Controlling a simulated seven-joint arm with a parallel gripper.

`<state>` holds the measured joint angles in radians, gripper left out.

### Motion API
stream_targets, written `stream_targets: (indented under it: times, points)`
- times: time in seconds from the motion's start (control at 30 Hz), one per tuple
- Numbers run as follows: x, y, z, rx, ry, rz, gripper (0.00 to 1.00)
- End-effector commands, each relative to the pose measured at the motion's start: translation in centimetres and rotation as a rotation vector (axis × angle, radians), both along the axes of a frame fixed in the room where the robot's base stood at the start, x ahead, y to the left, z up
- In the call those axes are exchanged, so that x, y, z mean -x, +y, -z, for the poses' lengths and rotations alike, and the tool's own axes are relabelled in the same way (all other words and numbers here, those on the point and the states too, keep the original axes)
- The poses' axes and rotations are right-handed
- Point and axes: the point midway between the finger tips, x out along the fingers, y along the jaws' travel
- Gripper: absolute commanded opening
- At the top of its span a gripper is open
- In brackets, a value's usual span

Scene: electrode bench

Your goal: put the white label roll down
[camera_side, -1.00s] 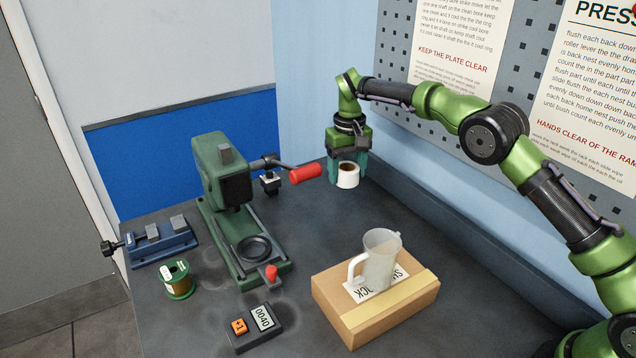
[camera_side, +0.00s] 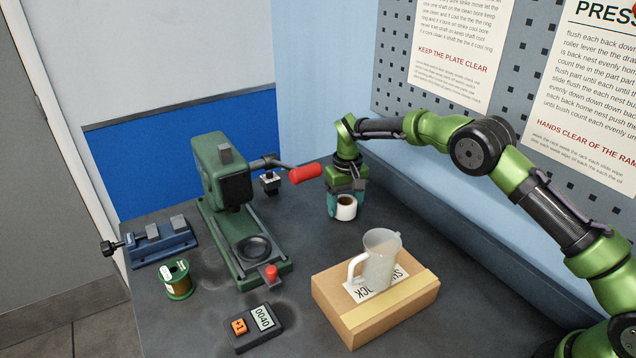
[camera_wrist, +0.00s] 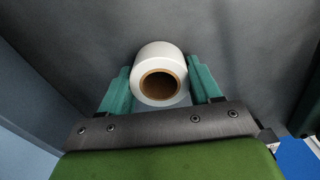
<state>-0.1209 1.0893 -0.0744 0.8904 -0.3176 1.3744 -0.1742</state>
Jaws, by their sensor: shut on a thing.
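The white label roll (camera_side: 346,212) has a brown core and is low at the bench's back right, beyond the cardboard box. It also shows in the wrist view (camera_wrist: 150,62), its open core facing the camera. My gripper (camera_side: 343,204) is shut on the roll, with one teal finger on each side of it; in the wrist view the fingers (camera_wrist: 160,88) flank it. The roll is at or very near the bench top (camera_side: 320,245); I cannot tell whether it touches.
A green press (camera_side: 225,185) with a red-handled lever (camera_side: 305,173) stands to the left. A cardboard box (camera_side: 400,306) carries a clear jug (camera_side: 380,260) in front. Bench around the roll is clear.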

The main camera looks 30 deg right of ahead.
Motion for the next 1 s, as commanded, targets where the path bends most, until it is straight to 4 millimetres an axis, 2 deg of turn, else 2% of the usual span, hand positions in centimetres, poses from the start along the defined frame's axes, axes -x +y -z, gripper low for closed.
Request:
stream_targets:
  times: [0.17, 0.2, 0.37, 0.63, 0.73, 0.87, 1.0]
  points:
    - [0.0, 0.0, 0.3, 0.0, 0.001, 0.0, 0.32]
    - [0.0, 0.0, 0.3, 0.0, 0.001, 0.0, 0.66]
    - [0.0, 0.0, 0.3, 0.0, 0.0, 0.0, 0.89]
    - [0.0, 0.0, 0.2, 0.0, 0.0, 0.0, 0.89]
    - [-0.1, 0.0, -0.4, 0.0, -0.003, 0.0, 0.89]
    - [-0.1, 0.0, -2.4, 0.0, -0.004, 0.0, 0.89]
    - [-0.1, 0.0, -5.5, 0.0, -0.006, 0.0, 0.89]
